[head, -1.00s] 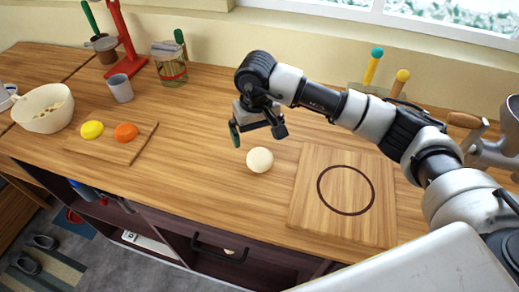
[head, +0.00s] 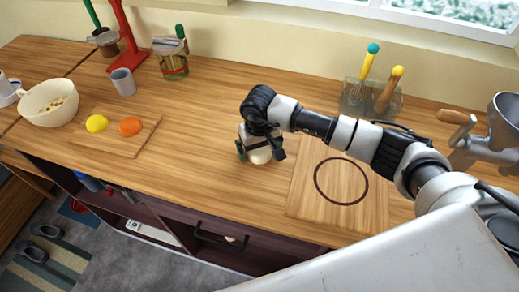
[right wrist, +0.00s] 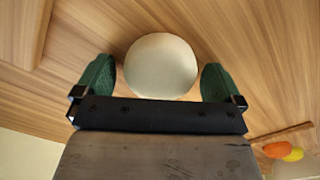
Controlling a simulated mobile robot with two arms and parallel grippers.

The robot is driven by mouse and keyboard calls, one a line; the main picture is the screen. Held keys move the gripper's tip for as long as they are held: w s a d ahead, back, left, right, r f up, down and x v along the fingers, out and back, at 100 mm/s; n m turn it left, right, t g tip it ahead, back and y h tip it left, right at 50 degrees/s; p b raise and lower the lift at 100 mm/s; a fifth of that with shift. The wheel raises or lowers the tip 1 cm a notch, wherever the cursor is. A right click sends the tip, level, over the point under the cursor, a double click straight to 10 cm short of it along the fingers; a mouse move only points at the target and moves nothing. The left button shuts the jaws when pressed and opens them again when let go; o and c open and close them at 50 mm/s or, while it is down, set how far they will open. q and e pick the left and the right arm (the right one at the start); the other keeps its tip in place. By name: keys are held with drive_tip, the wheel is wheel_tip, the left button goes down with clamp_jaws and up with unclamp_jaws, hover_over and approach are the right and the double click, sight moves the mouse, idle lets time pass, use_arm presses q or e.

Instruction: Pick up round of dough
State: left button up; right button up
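The round of dough (head: 260,154) is a pale cream ball on the wooden counter, left of the board with a dark circle. In the head view my right gripper (head: 260,154) is lowered over it, with a finger on each side. In the right wrist view the dough (right wrist: 161,66) lies between the green finger pads of my right gripper (right wrist: 160,82), with a gap on both sides. The right gripper is open. My left gripper is not in view.
The square board with a drawn circle (head: 303,200) lies right of the dough. A small board (head: 118,146) with yellow and orange pieces, a cream bowl (head: 62,117) and a grey cup (head: 123,82) stand left. A utensil holder (head: 354,110) and a metal grinder (head: 490,150) are right.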

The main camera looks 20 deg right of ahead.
drive_tip(key=c, duration=0.8)
drive_tip(key=shift+r, duration=0.1)
drive_tip(key=shift+c, duration=0.2)
drive_tip(key=shift+r, duration=0.1)
